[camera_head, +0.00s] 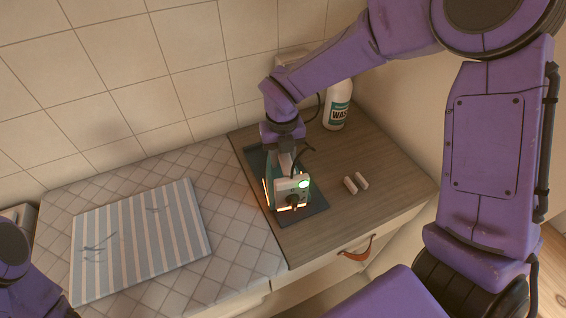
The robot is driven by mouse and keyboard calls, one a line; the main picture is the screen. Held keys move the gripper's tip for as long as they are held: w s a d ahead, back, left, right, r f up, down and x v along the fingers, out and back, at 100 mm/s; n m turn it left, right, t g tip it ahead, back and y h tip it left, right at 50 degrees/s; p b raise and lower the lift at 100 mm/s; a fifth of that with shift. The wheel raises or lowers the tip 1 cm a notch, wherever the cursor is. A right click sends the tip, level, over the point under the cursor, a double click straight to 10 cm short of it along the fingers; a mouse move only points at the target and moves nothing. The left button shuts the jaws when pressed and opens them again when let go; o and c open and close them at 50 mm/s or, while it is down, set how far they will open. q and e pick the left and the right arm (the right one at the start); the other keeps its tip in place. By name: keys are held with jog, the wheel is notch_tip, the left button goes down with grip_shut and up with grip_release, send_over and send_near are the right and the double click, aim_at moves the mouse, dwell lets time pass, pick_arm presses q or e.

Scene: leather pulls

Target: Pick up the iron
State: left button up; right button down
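My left gripper is out of view; only a part of my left arm shows at the lower left.
A striped cloth-covered board (140,240) lies on the tiled counter at left. A white bottle (337,106) stands behind the iron. Small pale sticks (356,183) lie right of the mat. A leather pull (357,250) hangs on the drawer front. A tiled wall closes the back.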

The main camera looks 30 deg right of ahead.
jog(key=shift+r, duration=0.3)
jog(key=shift+w+r, duration=0.1)
jog(key=shift+r, duration=0.1)
jog(key=r, duration=0.3)
jog(key=shift+s+a+r, duration=0.1)
jog(key=shift+s+a, duration=0.1)
jog(key=s+a+r+b, duration=0.3)
jog(key=s+a+r, duration=0.6)
jog(key=s, duration=0.1)
jog(key=shift+r, duration=0.25)
jog(key=c, duration=1.4)
grip_release()
jog(key=shift+s, duration=0.1)
jog(key=c, duration=0.4)
